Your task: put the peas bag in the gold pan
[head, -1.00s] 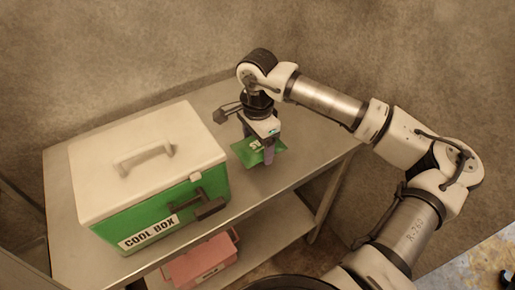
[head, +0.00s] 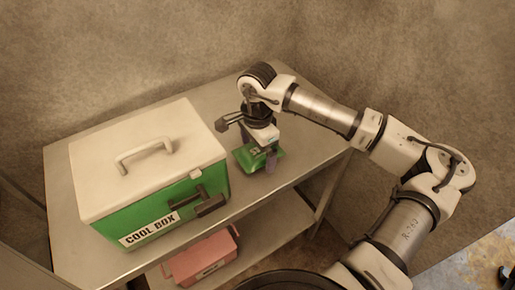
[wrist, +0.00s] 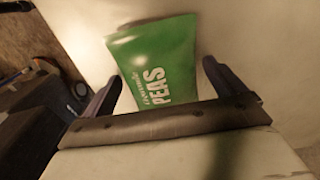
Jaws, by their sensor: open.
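The peas bag (head: 245,158) is a green bag lying on the metal table, to the right of the cool box. In the wrist view the peas bag (wrist: 158,60) shows white lettering and lies between my two dark fingers. My gripper (head: 259,158) points down over the bag in the head view, with its fingers open. In the wrist view my gripper (wrist: 163,72) has a finger on each side of the bag, and I cannot tell whether either touches it. The hand hides part of the bag in the head view. No gold pan is in view.
A green cool box (head: 165,222) with a white lid and handle fills the table's left part. A pink box (head: 203,258) sits on the lower shelf. The metal table (head: 88,140) has bare strips behind the cool box and around the bag. A wall rises behind.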

